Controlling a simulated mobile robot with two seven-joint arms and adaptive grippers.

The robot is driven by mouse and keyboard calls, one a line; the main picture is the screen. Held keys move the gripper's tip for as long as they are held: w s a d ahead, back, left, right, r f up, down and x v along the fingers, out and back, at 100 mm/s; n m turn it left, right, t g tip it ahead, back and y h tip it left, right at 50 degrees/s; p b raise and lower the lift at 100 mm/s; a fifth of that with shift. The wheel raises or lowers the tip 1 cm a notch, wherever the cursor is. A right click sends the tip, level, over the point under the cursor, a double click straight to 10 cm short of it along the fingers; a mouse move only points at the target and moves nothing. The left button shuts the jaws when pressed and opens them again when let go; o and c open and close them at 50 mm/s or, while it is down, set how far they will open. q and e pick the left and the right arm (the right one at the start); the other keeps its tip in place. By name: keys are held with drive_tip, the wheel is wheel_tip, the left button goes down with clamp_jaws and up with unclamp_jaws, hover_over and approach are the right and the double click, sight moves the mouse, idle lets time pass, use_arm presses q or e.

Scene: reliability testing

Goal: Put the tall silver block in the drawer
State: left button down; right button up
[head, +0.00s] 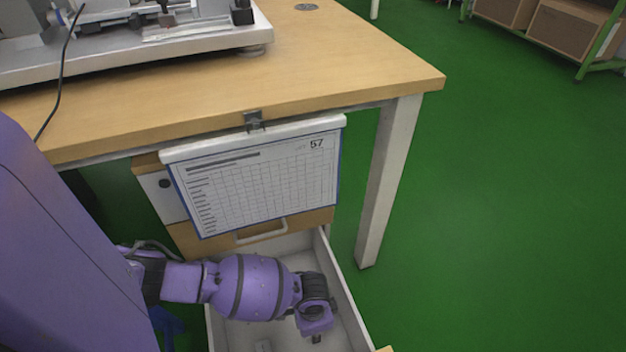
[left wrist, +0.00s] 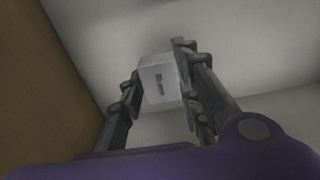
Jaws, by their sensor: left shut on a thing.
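The drawer (head: 345,290) under the table is pulled open, showing pale inner walls. My left arm reaches down into it, and its wrist hides much of the inside. In the left wrist view, my left gripper (left wrist: 160,72) is shut on the silver block (left wrist: 158,82), one finger on each side. The block's pale end with a small dark mark shows between the fingers. Pale drawer surfaces lie behind it; I cannot tell whether the block touches them. In the head view the fingers and the held block are not clear. My right gripper is not in view.
A clipboard with a chart (head: 255,180) hangs from the table edge above the drawer. A white table leg (head: 388,180) stands right of the drawer. A machine (head: 150,35) sits on the wooden tabletop (head: 330,65). A small grey thing (head: 263,346) lies low in the drawer. Green floor is clear at right.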

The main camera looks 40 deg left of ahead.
use_arm(q)
wheel_tip(320, 180, down, 3)
drive_tip(key=shift+f+b, duration=0.15)
drive_tip(key=shift+b, duration=0.6)
drive_tip(key=shift+f, duration=0.2)
drive_tip(key=c, duration=1.5)
unclamp_jaws()
drive_tip(key=shift+o, duration=1.1)
wheel_tip(320, 180, up, 9)
drive_tip(key=p, duration=0.4)
drive_tip(key=shift+w+f+p, duration=0.1)
drive_tip(key=shift+f+p, duration=0.05)
drive_tip(key=shift+p, duration=0.15)
wheel_tip(320, 180, up, 3)
drive_tip(key=shift+r+p, duration=0.15)
drive_tip(key=shift+p, duration=0.6)
drive_tip(key=shift+r, duration=0.2)
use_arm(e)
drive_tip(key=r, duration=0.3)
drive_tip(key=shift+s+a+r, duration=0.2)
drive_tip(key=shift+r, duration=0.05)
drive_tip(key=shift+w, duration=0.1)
